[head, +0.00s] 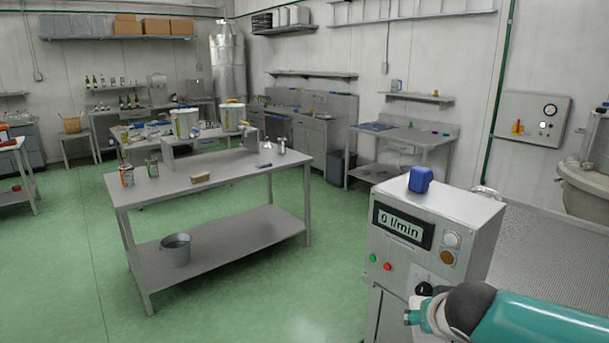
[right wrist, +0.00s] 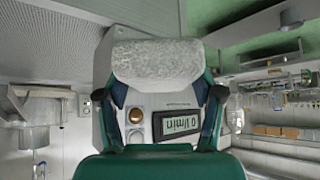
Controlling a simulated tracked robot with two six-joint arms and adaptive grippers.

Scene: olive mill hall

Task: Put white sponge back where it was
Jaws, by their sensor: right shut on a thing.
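The white sponge (right wrist: 152,62) is a pale, rough-textured block with rounded edges in the right wrist view. My right gripper (right wrist: 160,82) is shut on it, with one dark finger at each side. In the head view my right arm comes in at the lower right, in front of the grey metering machine (head: 432,240). I cannot make out the sponge there. The machine, with its "0 l/min" display (head: 403,227), also shows behind the sponge in the right wrist view (right wrist: 178,123). My left gripper is in neither view.
A blue block-like object (head: 420,179) stands on the machine's top. Green floor (head: 270,290) lies clear between.

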